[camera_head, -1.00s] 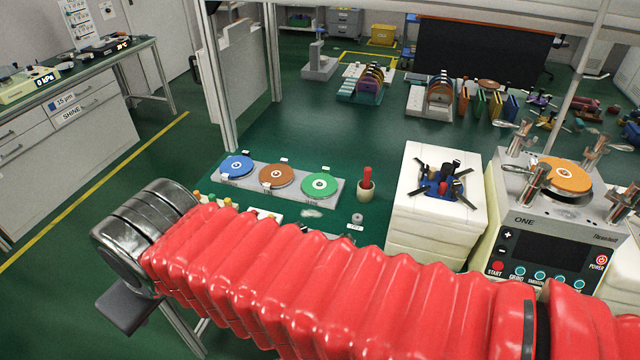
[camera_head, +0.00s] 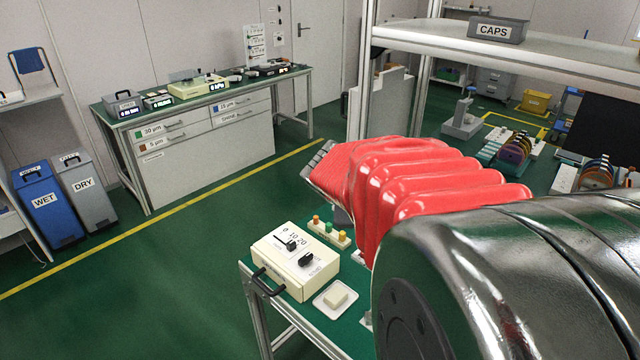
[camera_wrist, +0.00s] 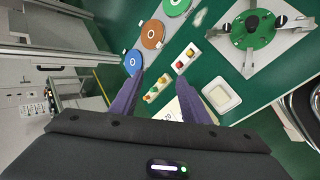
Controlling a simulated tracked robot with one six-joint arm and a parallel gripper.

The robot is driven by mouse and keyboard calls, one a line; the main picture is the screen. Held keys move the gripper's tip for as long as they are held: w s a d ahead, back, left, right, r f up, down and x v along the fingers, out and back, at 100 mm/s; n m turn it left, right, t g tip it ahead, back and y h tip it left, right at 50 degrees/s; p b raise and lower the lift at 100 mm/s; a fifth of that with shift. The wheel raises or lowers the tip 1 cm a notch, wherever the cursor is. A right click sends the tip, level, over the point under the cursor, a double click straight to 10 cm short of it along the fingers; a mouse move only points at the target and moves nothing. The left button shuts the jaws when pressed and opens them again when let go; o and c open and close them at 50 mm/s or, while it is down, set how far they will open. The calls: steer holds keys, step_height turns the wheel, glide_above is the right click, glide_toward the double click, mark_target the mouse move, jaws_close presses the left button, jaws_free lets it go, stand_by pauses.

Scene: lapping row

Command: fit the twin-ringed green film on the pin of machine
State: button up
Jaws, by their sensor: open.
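In the wrist view a green disc (camera_wrist: 176,6) lies on a pale strip, cut by the top edge. A brown disc (camera_wrist: 152,35) and a blue disc (camera_wrist: 133,63) lie beside it in a row. I cannot make out twin rings on the green disc. My gripper (camera_wrist: 163,78) is open, its two purple fingers apart with nothing held between them, short of the blue disc in the picture. The head view shows neither the discs nor the gripper, as my red-sleeved arm fills its right part.
A cream dial box (camera_head: 297,262), a knob strip (camera_head: 332,232) and a white tray (camera_head: 335,300) occupy the near bench end. Open floor lies left of the bench.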

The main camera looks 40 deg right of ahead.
steer(key=s+d+f+n, duration=0.2)
steer(key=d+f+n, duration=0.2)
steer(key=d, duration=0.5)
steer(key=s+d+f+n+g+h, duration=0.1)
steer(key=s+d+f+n, duration=0.1)
steer(key=d+f, duration=0.4)
steer(key=s+d+f+n+g, duration=0.1)
steer(key=d+f+n, duration=0.4)
steer(key=d, duration=0.7)
steer(key=shift+s+d+n, duration=0.3)
steer(key=shift+s+d, duration=0.05)
steer(key=shift+s, duration=0.3)
steer(key=shift+x, duration=4.25)
steer(key=shift+d+r, duration=0.1)
steer(key=shift+d, duration=0.05)
steer(key=shift+x, duration=2.6)
steer(key=shift+w+d+r, duration=0.15)
steer(key=shift+c, duration=0.7)
jaws_close()
